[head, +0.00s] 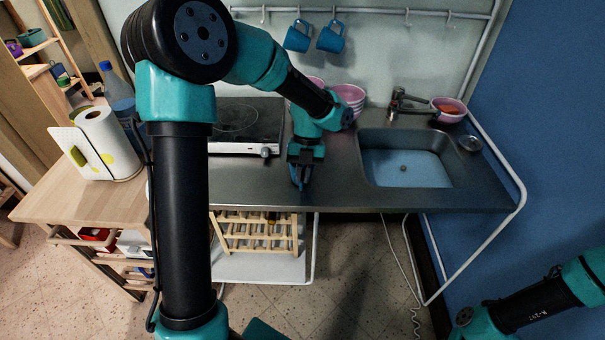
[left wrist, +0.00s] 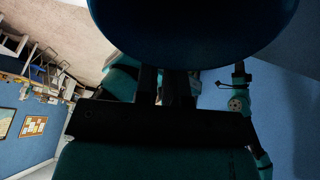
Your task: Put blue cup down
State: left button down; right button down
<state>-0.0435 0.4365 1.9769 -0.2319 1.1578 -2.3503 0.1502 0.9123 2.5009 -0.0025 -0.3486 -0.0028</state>
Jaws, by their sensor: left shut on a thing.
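My left gripper (head: 300,174) points down over the metal counter (head: 340,185), between the hob and the sink, near the front edge. In the left wrist view it is shut on the blue cup (left wrist: 190,25), whose dark rounded side fills the top of the picture. In the head view the cup is mostly hidden by the gripper, and I cannot tell whether it touches the counter. Two other blue cups, one on the left (head: 298,37) and one on the right (head: 331,38), hang from the rail. My right gripper is out of view.
The hob (head: 245,125) is left of the gripper, and the sink (head: 408,168) is right. Pink bowls (head: 348,97) stand behind. Another pink bowl (head: 448,110) stands past the tap (head: 398,101). A wooden rack (head: 258,235) is below the counter. My right arm (head: 540,303) shows at lower right.

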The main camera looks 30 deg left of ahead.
pick_arm(q)
jog(key=c, duration=1.2)
grip_release()
jog(key=v, duration=1.2)
